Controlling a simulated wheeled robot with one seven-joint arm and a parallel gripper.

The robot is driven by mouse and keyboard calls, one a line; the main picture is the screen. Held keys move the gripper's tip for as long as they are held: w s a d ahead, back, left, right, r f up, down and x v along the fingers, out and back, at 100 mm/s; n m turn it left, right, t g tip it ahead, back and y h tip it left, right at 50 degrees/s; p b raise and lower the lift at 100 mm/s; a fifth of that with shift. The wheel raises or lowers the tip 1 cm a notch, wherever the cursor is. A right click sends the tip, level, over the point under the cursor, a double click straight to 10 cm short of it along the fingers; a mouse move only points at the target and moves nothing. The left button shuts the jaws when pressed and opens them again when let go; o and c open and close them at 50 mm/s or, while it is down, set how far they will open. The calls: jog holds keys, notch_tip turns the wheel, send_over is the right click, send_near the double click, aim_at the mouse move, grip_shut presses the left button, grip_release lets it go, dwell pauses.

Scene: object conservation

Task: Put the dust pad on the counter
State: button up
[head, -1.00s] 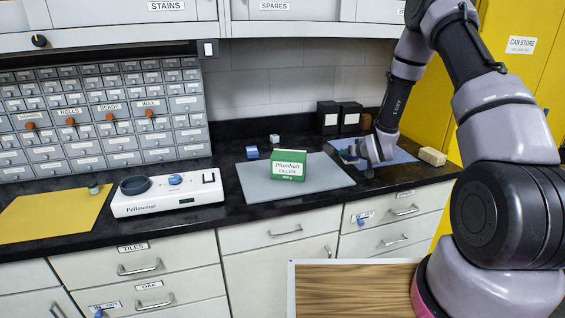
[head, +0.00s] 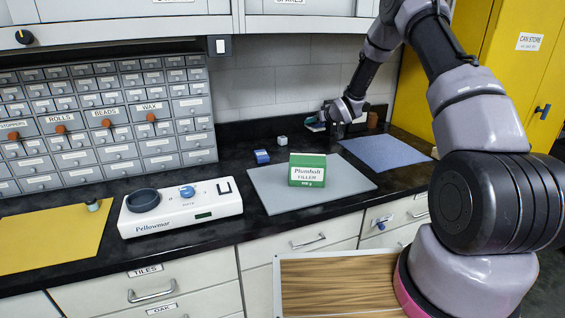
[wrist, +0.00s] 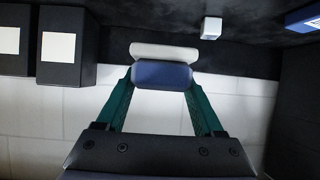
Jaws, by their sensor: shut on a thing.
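My gripper (wrist: 161,82) is shut on a small pad, blue on one layer and off-white on the other, which I take for the dust pad (wrist: 161,74). In the head view my gripper (head: 318,121) is at the back of the counter, near the wall, left of the dark boxes. The pad there is small and partly hidden by the fingers. It appears raised above the black counter (head: 240,150); the exact gap cannot be told.
A green filler box (head: 307,171) stands on a grey mat (head: 270,193). A blue block (head: 262,156) and a pale cube (head: 282,140) sit behind it. A blue mat (head: 385,153) lies clear at right. A white scale (head: 180,207) and drawer cabinet (head: 100,130) are left.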

send_over(312, 150)
notch_tip(312, 150, down, 6)
jog(key=shift+r, duration=0.25)
jog(key=shift+f, duration=2.25)
jog(key=shift+f, duration=0.1)
jog(key=o, duration=1.4)
